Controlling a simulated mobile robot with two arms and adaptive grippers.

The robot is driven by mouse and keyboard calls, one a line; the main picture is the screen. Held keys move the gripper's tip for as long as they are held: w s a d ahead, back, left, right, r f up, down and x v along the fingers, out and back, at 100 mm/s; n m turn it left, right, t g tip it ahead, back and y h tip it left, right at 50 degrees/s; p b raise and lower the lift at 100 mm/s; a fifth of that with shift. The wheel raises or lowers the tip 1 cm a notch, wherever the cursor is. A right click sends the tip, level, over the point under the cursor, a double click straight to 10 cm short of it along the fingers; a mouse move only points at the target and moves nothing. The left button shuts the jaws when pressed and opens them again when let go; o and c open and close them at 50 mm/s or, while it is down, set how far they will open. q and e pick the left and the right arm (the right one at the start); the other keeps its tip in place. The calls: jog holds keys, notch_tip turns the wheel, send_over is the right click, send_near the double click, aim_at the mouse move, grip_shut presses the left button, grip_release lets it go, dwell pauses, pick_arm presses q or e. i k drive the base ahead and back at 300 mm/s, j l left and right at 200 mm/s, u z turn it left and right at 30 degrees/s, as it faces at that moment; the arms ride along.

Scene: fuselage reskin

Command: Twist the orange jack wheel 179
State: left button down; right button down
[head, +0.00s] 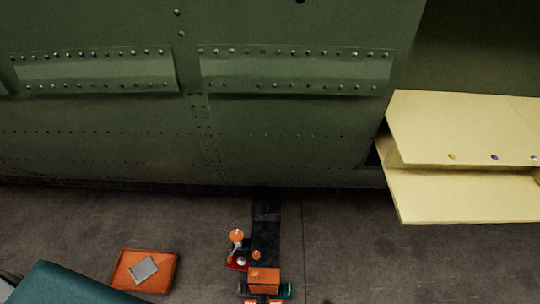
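A dark jack-like assembly (266,240) stands on the floor at the bottom centre, below the green fuselage. It has an orange block (264,279) near its front end. A small orange round knob (237,235) sits on its left side, with a smaller orange knob (256,254) beside it. I cannot tell which of these orange parts is the jack wheel, as they are small. The lowest part of the assembly runs off the bottom edge. Neither of my grippers shows in the head view.
The riveted green fuselage (200,120) fills the upper part. A pale yellow panelled structure (465,125) juts in at right. An orange tray (130,282) holding a grey flat item (144,269) lies on the floor at left. The floor (380,262) right of the jack is clear.

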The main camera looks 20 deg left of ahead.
aim_at(236, 235)
jog(key=u, duration=0.85)
